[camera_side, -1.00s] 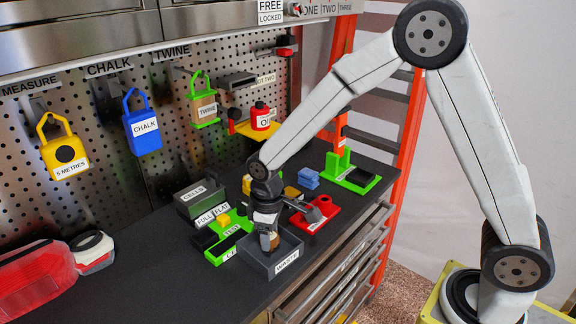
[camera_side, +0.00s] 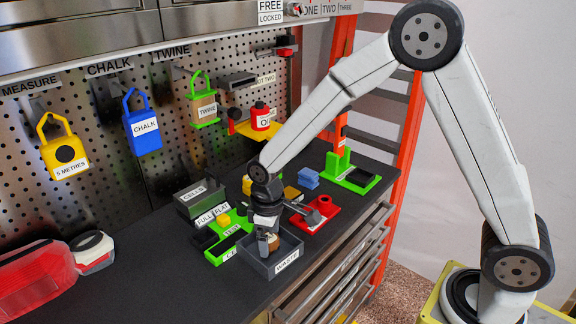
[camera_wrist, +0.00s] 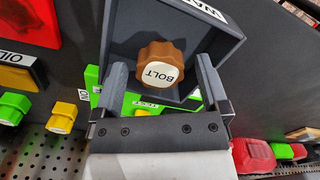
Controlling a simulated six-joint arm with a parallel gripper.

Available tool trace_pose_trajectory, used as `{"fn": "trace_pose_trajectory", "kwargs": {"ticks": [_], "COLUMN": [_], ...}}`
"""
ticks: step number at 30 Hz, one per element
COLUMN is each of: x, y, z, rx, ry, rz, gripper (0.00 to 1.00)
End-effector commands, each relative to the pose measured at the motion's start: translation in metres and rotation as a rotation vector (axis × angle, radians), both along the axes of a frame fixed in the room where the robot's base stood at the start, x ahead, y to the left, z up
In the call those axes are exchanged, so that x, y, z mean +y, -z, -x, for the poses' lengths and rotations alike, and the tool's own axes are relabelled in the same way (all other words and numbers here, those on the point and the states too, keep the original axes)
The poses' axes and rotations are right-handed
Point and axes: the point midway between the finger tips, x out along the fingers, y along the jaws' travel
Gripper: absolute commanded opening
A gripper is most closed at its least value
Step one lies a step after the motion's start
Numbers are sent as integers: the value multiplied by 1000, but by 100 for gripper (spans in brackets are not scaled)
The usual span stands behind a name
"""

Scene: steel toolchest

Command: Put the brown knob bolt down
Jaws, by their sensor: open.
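The brown knob bolt (camera_wrist: 150,54), with a white cap marked BOLT, lies within the dark grey WASTE tray (camera_wrist: 222,45) in the wrist view. In the side view the tray (camera_side: 256,264) stands near the worktop's front edge, with a small brown part of the bolt (camera_side: 274,243) showing beneath my gripper (camera_side: 268,238). My gripper is open. In the wrist view its two fingers (camera_wrist: 160,72) stand on either side of the knob, with gaps between them and it. The bolt's lower part is hidden.
A green TEST fixture (camera_side: 226,242) with a yellow block stands left of the tray. A red holder (camera_side: 318,214) is close on the right, and a CELLS box (camera_side: 200,197) is behind. The front-left worktop (camera_side: 180,270) is clear.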

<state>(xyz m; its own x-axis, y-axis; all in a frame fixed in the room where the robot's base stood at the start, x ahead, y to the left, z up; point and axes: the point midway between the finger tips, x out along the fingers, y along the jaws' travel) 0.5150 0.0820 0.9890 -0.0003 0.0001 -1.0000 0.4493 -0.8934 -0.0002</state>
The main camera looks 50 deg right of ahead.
Motion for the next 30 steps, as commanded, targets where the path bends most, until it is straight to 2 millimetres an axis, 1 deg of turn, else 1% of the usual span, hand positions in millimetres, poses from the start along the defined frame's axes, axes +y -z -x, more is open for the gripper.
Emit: {"fn": "trace_pose_trajectory", "kwargs": {"ticks": [5,10,14,24,30], "x": [0,0,0,0,0], "y": [-7,-23,-42,-97,-116], "z": [0,-1,-1,-1,0], "rx": [-1,-2,-5,-4,-1], "ry": [0,0,0,0,0], "rz": [0,0,-1,-1,0], "gripper": [95,95,95,95,95]}}
